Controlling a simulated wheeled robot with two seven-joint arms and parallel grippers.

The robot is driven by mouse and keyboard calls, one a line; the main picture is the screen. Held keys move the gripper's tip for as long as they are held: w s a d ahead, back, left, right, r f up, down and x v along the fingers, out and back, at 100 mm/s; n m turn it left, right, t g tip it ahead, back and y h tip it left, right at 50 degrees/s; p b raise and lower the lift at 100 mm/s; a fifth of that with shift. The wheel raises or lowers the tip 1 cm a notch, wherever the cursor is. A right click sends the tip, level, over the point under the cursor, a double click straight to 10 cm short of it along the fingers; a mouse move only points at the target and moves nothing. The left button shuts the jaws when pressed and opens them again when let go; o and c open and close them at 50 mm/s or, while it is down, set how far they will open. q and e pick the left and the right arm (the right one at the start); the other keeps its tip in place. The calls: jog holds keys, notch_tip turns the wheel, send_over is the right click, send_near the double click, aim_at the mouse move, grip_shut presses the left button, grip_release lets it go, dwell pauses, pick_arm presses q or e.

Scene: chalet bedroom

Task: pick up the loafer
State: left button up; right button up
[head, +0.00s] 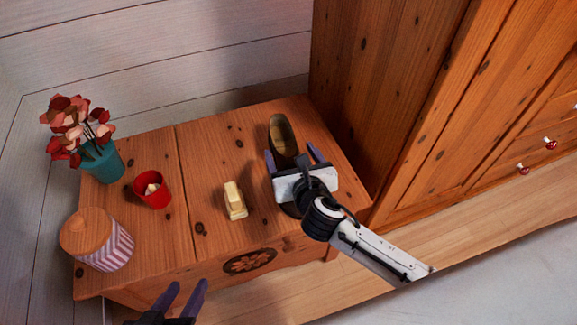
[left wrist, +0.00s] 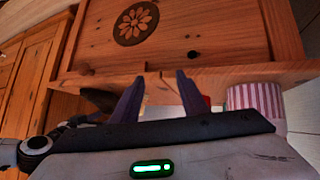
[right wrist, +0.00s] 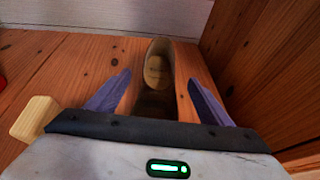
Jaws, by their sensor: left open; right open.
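The loafer (head: 282,136) is a brown shoe with a tan insole. It lies on the right part of the wooden chest top, its open heel end toward the back wall. My right gripper (head: 293,157) is open above the chest, its fingers on either side of the shoe's near part, which the gripper hides. In the right wrist view the loafer (right wrist: 158,70) shows between the two spread fingertips (right wrist: 157,90); whether they touch it I cannot tell. My left gripper (head: 188,292) is open and empty in front of the chest's front edge; its fingers (left wrist: 158,78) also show in the left wrist view.
The wooden chest (head: 205,150) also bears a cream block-like object (head: 235,201), a red cup (head: 153,191), a striped jar with wooden lid (head: 103,243) and a teal vase of flowers (head: 103,162). A tall wooden wardrobe (head: 390,90) stands close at the right.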

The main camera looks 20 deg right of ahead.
aim_at(285, 154)
jog(key=b+x, duration=0.1)
jog(key=x, duration=0.1)
jog(key=b+x, duration=0.1)
jog(key=x, duration=0.2)
jog(key=shift+s+f+b, duration=0.1)
jog(key=shift+f+b, duration=0.25)
jog(key=shift+w, duration=0.4)
pick_arm(q)
jog(key=shift+w+d+f+m+g, duration=0.2)
jog(key=shift+d+f+g, duration=0.1)
jog(key=shift+d+f, duration=0.25)
jog(key=shift+w+d+f+m+g, duration=0.1)
jog(key=shift+d+f+m+g, duration=0.15)
jog(key=shift+f, duration=0.45)
pick_arm(e)
jog(key=shift+r, duration=0.1)
jog(key=c, duration=1.4)
